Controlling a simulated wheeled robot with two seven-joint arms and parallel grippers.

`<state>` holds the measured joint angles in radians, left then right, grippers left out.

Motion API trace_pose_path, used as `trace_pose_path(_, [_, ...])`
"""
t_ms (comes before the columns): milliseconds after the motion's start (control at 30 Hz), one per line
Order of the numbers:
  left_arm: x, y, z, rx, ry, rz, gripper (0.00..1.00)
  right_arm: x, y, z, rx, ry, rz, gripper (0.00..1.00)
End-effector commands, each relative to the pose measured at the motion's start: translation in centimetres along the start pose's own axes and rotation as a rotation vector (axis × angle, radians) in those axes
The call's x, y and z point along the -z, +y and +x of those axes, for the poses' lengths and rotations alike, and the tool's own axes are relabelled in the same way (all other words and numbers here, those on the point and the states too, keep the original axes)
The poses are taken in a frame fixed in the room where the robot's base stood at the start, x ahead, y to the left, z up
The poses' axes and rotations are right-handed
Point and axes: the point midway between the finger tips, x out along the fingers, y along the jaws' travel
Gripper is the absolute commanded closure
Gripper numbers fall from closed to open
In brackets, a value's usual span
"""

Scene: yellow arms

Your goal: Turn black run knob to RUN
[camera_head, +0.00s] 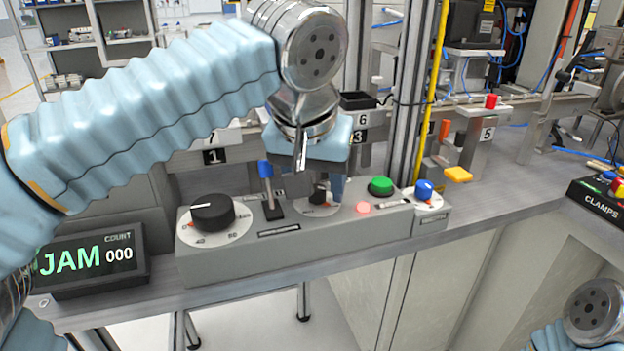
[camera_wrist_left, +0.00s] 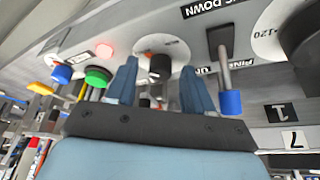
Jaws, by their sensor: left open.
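The small black run knob (camera_head: 318,193) sits on a white round dial on the grey control panel (camera_head: 290,245). My left gripper (camera_head: 320,182) hangs above it and hides part of the dial. In the left wrist view the black knob (camera_wrist_left: 160,67) lies between the two blue fingertips of my left gripper (camera_wrist_left: 159,76). The fingers are open, with a gap on each side of the knob. I cannot read the marks on the dial or tell clearly which way the knob points. My right gripper is out of view.
A blue-tipped lever (camera_head: 268,185) and a larger black knob (camera_head: 213,211) stand left of the run knob. A lit red lamp (camera_head: 363,208), a green button (camera_head: 381,186) and a blue knob (camera_head: 424,190) are to the right.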

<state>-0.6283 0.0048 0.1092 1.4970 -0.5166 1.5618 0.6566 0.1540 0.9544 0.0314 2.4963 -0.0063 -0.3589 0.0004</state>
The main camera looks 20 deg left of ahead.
Motion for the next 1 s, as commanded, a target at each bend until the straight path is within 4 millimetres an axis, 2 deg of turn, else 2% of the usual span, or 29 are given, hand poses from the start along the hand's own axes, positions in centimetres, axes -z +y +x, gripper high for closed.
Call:
trace_pose_path(67, [0.01,-0.01,-0.02,0.000,0.000,0.000,0.51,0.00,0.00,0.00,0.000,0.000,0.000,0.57])
trace_pose_path(300, [0.01,-0.03,-0.05,0.000,0.000,0.000,0.87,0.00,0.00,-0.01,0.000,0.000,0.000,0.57])
trace_pose_path(400, [0.01,-0.04,-0.05,0.000,0.000,0.000,1.00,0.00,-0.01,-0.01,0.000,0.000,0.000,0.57])
trace_pose_path(733, [0.03,-0.13,-0.10,-0.017,0.000,0.040,1.00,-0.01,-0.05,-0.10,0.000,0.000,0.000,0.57])
trace_pose_path(1000, [0.08,-0.24,-0.13,-0.083,0.002,0.196,1.00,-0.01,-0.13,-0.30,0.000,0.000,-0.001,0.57])
